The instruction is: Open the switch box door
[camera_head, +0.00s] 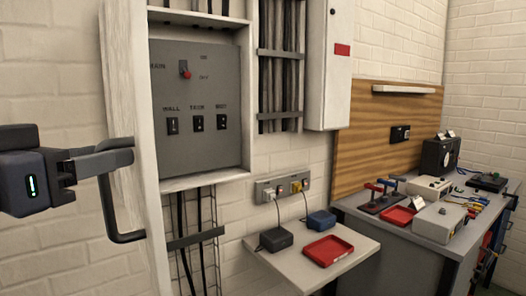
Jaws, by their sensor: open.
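The switch box (245,100) is on the brick wall at left centre. Its pale door (136,130) stands swung out to the left, seen nearly edge-on, so the grey panel (215,85) inside shows. The panel has a red-tipped main switch (185,69) and a row of three black switches (197,123). A dark bent handle (111,205) is on the door's left side. My gripper (112,155) comes in from the left, open, with its fingers at the upper end of the handle. I cannot tell whether they touch it.
A small shelf (296,270) below right holds a red tray (328,248) and two dark adapters plugged into a wall outlet (282,186). Further right is a workbench (405,240) with tools and devices. A closed white cabinet (328,75) hangs beside vertical cables.

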